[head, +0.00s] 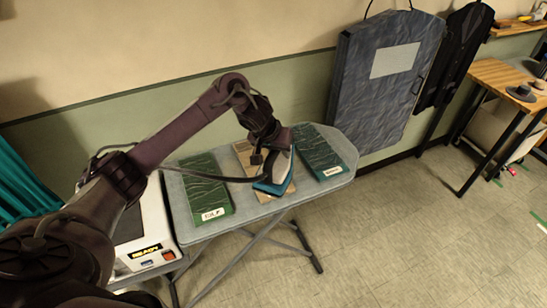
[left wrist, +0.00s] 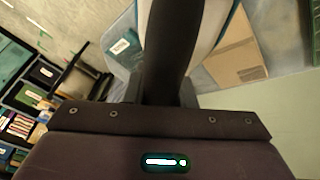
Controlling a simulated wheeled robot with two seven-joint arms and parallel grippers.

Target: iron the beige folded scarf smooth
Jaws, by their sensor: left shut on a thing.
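The beige folded scarf (head: 242,151) lies across the middle of the ironing board (head: 262,212), partly hidden by the iron and my gripper. My left gripper (head: 270,148) is shut on the white and teal iron (head: 272,187). The iron is over the scarf; whether its sole touches the cloth cannot be told. In the left wrist view the iron (left wrist: 214,22) shows beside a dark part of my gripper, with the beige scarf (left wrist: 240,48) to its right. My right gripper is not in view.
A green scarf (head: 202,181) lies on the board to the left, and a teal-edged dark green one (head: 318,150) to the right. An iron station (head: 147,232) with a READY sign stands at the board's left end. A garment bag (head: 372,105) hangs behind.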

